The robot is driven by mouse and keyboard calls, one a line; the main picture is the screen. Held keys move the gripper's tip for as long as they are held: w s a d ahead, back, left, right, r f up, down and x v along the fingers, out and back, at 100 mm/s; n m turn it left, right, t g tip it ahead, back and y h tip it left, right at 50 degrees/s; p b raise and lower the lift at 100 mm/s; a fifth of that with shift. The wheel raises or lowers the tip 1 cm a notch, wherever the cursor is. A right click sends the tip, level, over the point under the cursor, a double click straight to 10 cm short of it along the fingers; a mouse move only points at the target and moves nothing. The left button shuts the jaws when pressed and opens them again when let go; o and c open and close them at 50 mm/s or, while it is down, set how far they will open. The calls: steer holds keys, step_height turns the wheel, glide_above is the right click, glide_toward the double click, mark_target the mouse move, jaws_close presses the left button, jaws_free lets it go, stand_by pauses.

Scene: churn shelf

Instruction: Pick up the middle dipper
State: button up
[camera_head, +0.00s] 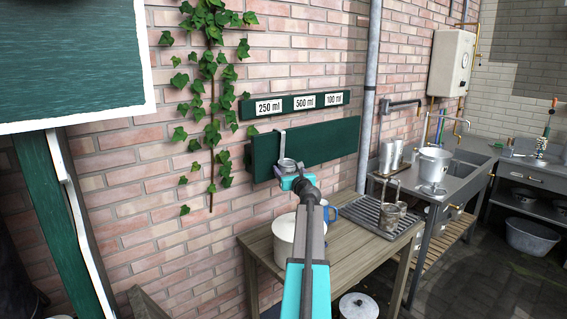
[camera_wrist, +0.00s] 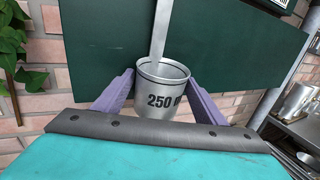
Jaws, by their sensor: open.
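A metal dipper marked "250 ml" hangs by its long flat handle on the green board (camera_head: 335,142), under the 250 ml label (camera_head: 269,107). Its cup (camera_head: 286,165) is partly hidden by my gripper in the head view. In the wrist view the dipper cup (camera_wrist: 165,92) sits between the two purple fingers, upright. My gripper (camera_head: 298,180) is open around the cup, with a finger on each side; it also shows in the wrist view (camera_wrist: 160,84). I cannot tell whether either finger touches the cup.
Below is a wooden table with a white pot (camera_head: 285,243), a blue mug (camera_head: 330,213) and a dark slatted rack (camera_head: 366,213) holding metal dippers (camera_head: 392,216). Ivy (camera_head: 211,130) climbs the wall left of the board. A sink counter with a metal bucket (camera_head: 434,163) stands right.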

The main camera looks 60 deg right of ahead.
stand_by(0.5)
steer(key=c, duration=1)
steer(key=shift+r, duration=0.1)
steer(key=shift+s+r, duration=0.25)
steer(key=shift+r, duration=0.15)
step_height(320, 180, up, 6)
steer(key=s+a+b, duration=0.1)
steer(key=s+a, duration=0.2)
steer(key=s, duration=0.6)
steer(key=s+a+b, duration=0.2)
steer(key=s+a, duration=0.1)
steer(key=s, duration=0.6)
steer(key=shift+s+a, duration=0.15)
steer(key=shift+s, duration=0.15)
steer(key=shift+s, duration=0.1)
